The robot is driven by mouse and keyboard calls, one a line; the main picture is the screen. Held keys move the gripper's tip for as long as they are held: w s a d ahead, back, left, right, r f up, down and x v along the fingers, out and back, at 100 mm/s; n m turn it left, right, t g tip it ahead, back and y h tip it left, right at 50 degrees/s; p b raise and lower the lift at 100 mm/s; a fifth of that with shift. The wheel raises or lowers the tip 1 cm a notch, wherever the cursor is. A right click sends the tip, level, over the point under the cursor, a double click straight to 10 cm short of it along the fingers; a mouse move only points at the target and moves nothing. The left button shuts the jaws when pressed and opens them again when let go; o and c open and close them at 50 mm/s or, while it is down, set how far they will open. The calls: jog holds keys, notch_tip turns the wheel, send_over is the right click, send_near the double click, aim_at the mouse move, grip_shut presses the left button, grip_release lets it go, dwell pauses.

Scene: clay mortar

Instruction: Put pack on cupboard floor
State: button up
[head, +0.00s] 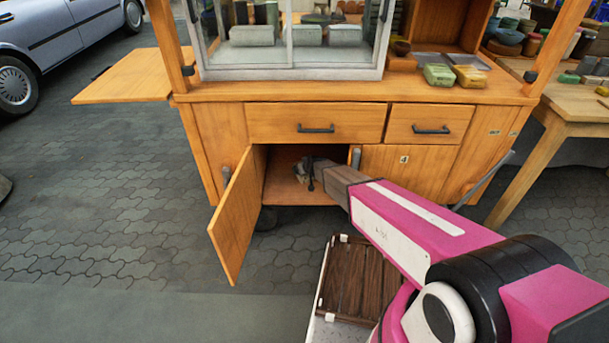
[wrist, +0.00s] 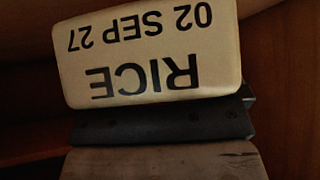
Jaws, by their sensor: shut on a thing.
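The pack (wrist: 150,55) is a cream block printed "RICE 02 SEP 27", upside down in the wrist view. My gripper (wrist: 165,122) is shut on it, with dark jaws along its lower edge. In the head view my gripper (head: 308,174) reaches inside the open cupboard, and I cannot make out the pack there. The cupboard floor (head: 285,194) is a bare wooden board below my gripper. I cannot tell whether the pack touches it.
The cupboard door (head: 237,220) stands open on the left. Closed drawers (head: 318,125) are above the opening, and a closed door (head: 408,165) is to its right. Two packs (head: 440,75) (head: 469,77) lie on the counter. A brown slatted panel (head: 350,280) is below my arm.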

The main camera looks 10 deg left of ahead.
jog(key=shift+w+a+f, duration=0.1)
jog(key=shift+w+f, duration=0.15)
jog(key=shift+w, duration=0.05)
jog(key=shift+s+f, duration=0.1)
jog(key=shift+f, duration=1.8)
jog(key=shift+f, duration=0.1)
jog(key=o, duration=0.8)
jog(key=v, duration=1.2)
